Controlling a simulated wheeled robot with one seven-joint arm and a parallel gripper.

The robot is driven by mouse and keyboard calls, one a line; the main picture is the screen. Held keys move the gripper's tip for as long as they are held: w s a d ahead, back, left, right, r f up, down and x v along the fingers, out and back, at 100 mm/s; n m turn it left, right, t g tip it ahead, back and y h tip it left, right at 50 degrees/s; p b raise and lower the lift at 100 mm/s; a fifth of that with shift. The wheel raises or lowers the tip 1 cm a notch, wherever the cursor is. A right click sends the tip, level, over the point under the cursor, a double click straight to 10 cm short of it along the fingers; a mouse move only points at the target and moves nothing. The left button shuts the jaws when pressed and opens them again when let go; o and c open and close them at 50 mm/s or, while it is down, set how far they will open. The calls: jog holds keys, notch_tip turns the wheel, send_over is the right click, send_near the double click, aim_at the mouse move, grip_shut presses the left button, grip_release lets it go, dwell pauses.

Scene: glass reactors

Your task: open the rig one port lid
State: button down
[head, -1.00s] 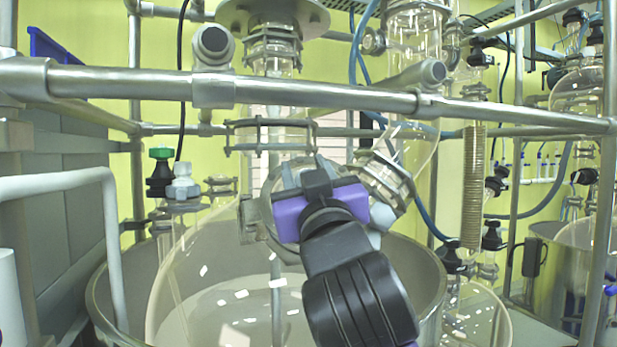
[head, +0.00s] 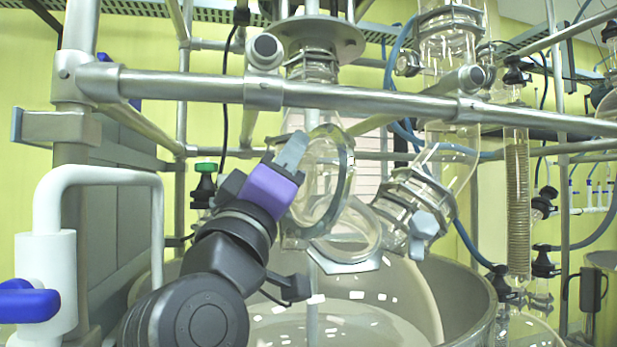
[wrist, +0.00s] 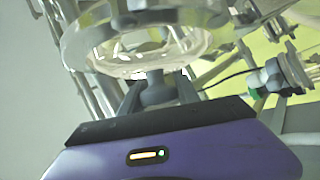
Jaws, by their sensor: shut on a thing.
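The rig one port lid is a clear round glass disc in a grey metal ring (head: 349,172), tilted up steeply in the head view. Just below and right of it is the port's glass opening, with its metal rim (head: 350,266) facing up and toward me. My gripper (head: 292,152), with its purple body, reaches the lid from the left. In the wrist view my two dark fingers are shut on the lid's grey knob (wrist: 156,88), and the lid's pale round glass (wrist: 150,45) spreads above them. The fingertips' contact is partly hidden in the head view.
A horizontal steel rail (head: 370,98) crosses in front, above my gripper. A clamped glass side neck (head: 415,195) stands right of the port. A white pipe with a blue handle (head: 28,303) is at the left. The steel vessel (head: 470,285) surrounds the glass below.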

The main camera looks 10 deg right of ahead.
jog(key=shift+w+a+f+n+h+b, duration=0.25)
jog(key=shift+a+h+b, duration=0.35)
jog(key=shift+a, duration=0.3)
jog(key=shift+w+a+f+n+h+b, duration=0.1)
jog(key=shift+a+n+h+b, duration=0.25)
jog(key=shift+a+h+b, duration=0.4)
jog(key=shift+a+r, duration=0.1)
jog(key=shift+a, duration=0.05)
jog(key=c, duration=0.9)
grip_release()
jog(key=shift+c, duration=0.2)
jog(key=b+v, duration=0.1)
jog(key=v, duration=0.6)
jog(key=shift+s+a+f+b, duration=0.15)
jog(key=shift+s+f+b, duration=0.1)
jog(key=shift+b, duration=0.15)
